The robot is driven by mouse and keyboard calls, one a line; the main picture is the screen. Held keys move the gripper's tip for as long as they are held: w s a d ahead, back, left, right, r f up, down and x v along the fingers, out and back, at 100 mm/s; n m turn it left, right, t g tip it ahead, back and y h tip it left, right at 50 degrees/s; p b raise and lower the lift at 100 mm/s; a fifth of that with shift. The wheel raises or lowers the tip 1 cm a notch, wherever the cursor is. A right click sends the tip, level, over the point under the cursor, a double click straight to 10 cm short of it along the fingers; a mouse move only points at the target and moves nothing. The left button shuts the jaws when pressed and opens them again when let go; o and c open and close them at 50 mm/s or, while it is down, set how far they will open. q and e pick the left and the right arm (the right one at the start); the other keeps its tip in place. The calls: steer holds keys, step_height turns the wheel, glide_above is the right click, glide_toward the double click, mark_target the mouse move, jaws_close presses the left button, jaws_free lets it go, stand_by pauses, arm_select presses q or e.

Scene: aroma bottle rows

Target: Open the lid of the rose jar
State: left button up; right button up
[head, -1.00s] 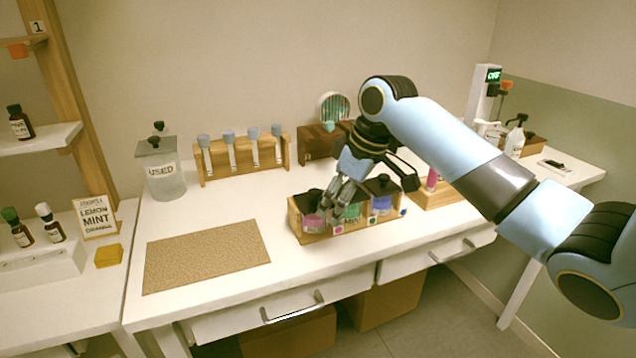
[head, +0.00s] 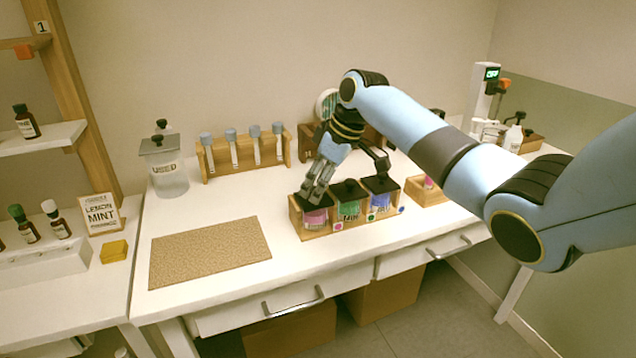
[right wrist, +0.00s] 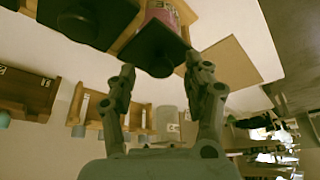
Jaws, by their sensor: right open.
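The pink jar (head: 315,217), which I take as the rose jar, stands at the left end of a wooden tray (head: 318,235) with a dark lid on it. A green jar (head: 349,210) and a blue jar (head: 381,201) stand beside it, both with dark lids. My right gripper (head: 314,194) points down over the pink jar and hides part of its lid. In the right wrist view, the dark square lid (right wrist: 152,46) lies just ahead of and between the open fingertips (right wrist: 160,66). I cannot tell whether they touch it. My left gripper is out of view.
A cork mat (head: 210,252) lies left of the tray. Behind are a rack of capped tubes (head: 243,155) and a jar marked USED (head: 168,175). The table between mat and tube rack is clear.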

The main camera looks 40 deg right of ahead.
steer(key=shift+f, duration=0.15)
steer(key=shift+c, duration=0.2)
jaws_close()
